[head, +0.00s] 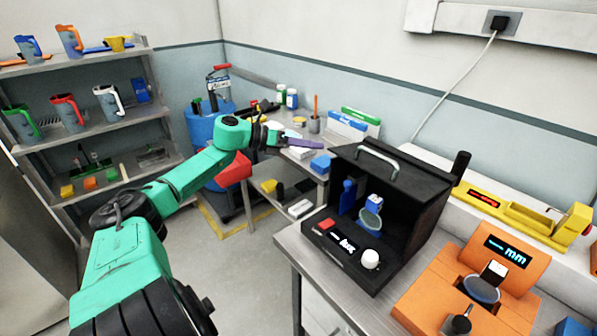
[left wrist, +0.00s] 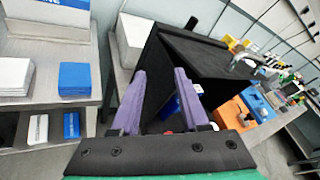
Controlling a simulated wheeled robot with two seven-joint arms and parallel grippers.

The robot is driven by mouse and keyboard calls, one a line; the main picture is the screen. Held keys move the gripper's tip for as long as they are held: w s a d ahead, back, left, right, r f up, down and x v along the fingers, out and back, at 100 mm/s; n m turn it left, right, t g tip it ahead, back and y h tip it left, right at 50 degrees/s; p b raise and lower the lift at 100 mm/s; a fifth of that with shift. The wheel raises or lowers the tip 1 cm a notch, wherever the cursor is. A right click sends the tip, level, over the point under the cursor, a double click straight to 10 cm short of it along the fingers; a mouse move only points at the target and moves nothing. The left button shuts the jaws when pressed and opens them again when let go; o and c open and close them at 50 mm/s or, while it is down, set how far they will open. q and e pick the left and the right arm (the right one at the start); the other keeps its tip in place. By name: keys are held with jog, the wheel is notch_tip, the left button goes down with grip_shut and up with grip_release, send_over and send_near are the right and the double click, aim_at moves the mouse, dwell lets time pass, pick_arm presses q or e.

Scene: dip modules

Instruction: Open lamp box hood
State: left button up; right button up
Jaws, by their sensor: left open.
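The lamp box (head: 437,215) is a black box on the grey bench, with its front open. Its black top hood (head: 400,172) carries a light grey bar handle (head: 377,157). Inside I see a blue piece and a round lens-like part; the front panel has a red button, a display and a white knob. My left gripper (head: 312,143) has purple fingers and is in the air to the left of the box, apart from it. In the left wrist view my left gripper (left wrist: 157,76) is open and empty, with the black box (left wrist: 205,55) beyond its fingers. My right gripper is not in view.
An orange device (head: 455,285) with a display stands right of the box, and a yellow device (head: 520,212) behind it. A side table (head: 297,155) with blue and white items is behind my left gripper. Shelves of mugs (head: 85,115) stand at left.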

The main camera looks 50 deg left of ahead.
pick_arm(q)
jog(key=a+f+n+t+y, duration=0.1)
jog(key=a+f+n, duration=0.1)
jog(key=f, duration=0.3)
jog(key=a+f+n+y, duration=0.1)
jog(key=a+f+n, duration=0.1)
jog(key=f+n, duration=0.3)
jog(key=shift+w+a+f+t+y+b, duration=0.2)
jog(key=shift+a+t+y+b, duration=0.1)
jog(key=shift+t+b, duration=0.1)
